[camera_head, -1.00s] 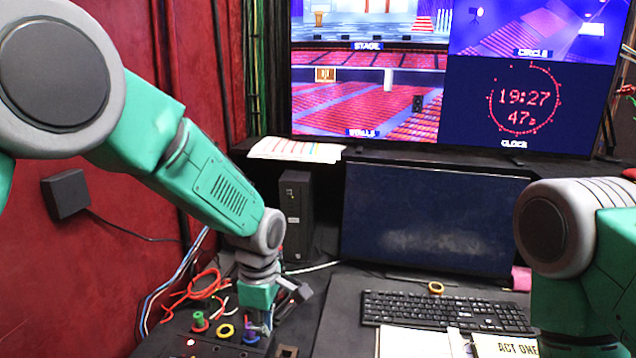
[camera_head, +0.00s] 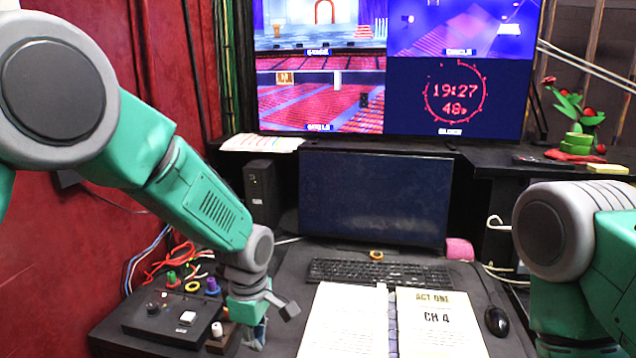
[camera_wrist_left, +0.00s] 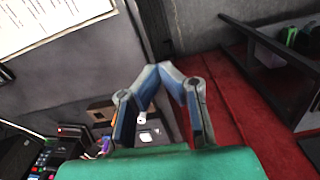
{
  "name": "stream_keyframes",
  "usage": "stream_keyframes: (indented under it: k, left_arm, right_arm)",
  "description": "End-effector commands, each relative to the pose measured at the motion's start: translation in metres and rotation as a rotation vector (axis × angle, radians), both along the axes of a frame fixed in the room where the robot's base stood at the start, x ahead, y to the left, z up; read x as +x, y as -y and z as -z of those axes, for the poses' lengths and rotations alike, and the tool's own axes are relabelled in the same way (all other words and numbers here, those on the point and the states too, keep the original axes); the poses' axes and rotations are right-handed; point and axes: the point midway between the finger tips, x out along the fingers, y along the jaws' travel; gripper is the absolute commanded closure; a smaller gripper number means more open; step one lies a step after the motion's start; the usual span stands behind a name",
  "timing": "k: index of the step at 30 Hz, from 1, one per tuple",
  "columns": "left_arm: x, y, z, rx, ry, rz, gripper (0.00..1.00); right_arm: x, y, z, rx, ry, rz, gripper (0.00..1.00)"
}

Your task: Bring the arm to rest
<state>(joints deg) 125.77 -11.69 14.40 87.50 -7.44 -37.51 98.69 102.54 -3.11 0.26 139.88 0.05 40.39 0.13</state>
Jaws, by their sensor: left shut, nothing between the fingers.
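My left gripper (camera_head: 256,338) is at the right edge of the black cue panel (camera_head: 135,326), beside the script. Its fingers are shut with nothing between them; in the left wrist view the fingertips (camera_wrist_left: 158,70) meet. The panel carries a white square button (camera_head: 187,317) and a dark knob (camera_head: 153,309). A white-topped knob (camera_head: 217,329) stands just left of the gripper. The white button also shows in the left wrist view (camera_wrist_left: 146,137), partly behind the fingers. My right arm shows at the right edge, but its gripper is out of view.
An open script (camera_head: 345,320) lies on the desk, with a keyboard (camera_head: 380,272) behind it and a mouse (camera_head: 497,321) to its right. Green (camera_head: 172,280) and purple (camera_head: 212,287) knobs and loose cables stand behind the panel. A dark monitor (camera_head: 372,197) stands behind the keyboard.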

Motion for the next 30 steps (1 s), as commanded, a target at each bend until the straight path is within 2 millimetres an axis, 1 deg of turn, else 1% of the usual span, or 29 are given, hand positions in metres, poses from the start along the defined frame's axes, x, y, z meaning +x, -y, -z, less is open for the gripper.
stream_keyframes:
  k: [1, 5, 8, 11, 14, 17, 18, 20, 21, 23, 24, 27, 30]
  left_arm:
    - [-0.004, -0.006, 0.015, -0.003, -0.006, 0.017, 1.00]
    - [-0.015, -0.020, 0.043, -0.020, -0.005, 0.085, 1.00]
    - [-0.029, -0.031, 0.069, -0.032, -0.003, 0.152, 1.00]
    - [-0.046, -0.040, 0.101, -0.041, 0.000, 0.232, 1.00]
    - [-0.067, -0.047, 0.137, -0.046, 0.003, 0.331, 1.00]
    - [-0.098, -0.060, 0.184, -0.050, 0.008, 0.464, 1.00]
    - [-0.115, -0.068, 0.205, -0.050, 0.010, 0.530, 1.00]
    - [-0.146, -0.081, 0.239, -0.047, 0.014, 0.641, 1.00]
    - [-0.168, -0.091, 0.259, -0.043, 0.019, 0.721, 1.00]
    - [-0.200, -0.106, 0.285, -0.032, 0.026, 0.840, 1.00]
    - [-0.222, -0.117, 0.299, -0.024, 0.029, 0.921, 1.00]
    - [-0.270, -0.142, 0.323, 0.001, 0.034, 1.101, 1.00]
    - [-0.303, -0.159, 0.333, 0.027, 0.036, 1.238, 1.00]
  right_arm:
    - [0.000, 0.000, 0.006, 0.000, 0.001, 0.001, 0.60]
    - [0.001, 0.000, 0.014, 0.000, 0.001, 0.000, 0.60]
    - [0.001, 0.000, 0.022, 0.000, 0.001, 0.000, 0.60]
    - [0.000, -0.001, 0.033, 0.001, 0.001, -0.001, 0.60]
    - [0.000, -0.001, 0.045, 0.001, 0.000, -0.001, 0.60]
    - [0.000, -0.001, 0.064, 0.001, 0.000, -0.001, 0.60]
    - [0.000, -0.001, 0.073, 0.001, 0.000, -0.001, 0.60]
    - [0.001, -0.001, 0.088, 0.001, 0.000, -0.001, 0.60]
    - [0.001, -0.001, 0.098, 0.000, 0.000, -0.001, 0.60]
    - [0.001, -0.001, 0.113, 0.000, 0.000, 0.000, 0.60]
    - [0.000, -0.001, 0.123, 0.000, 0.000, 0.000, 0.60]
    - [0.001, -0.001, 0.142, 0.000, 0.000, 0.000, 0.60]
    - [0.001, -0.001, 0.154, 0.000, 0.000, 0.000, 0.60]
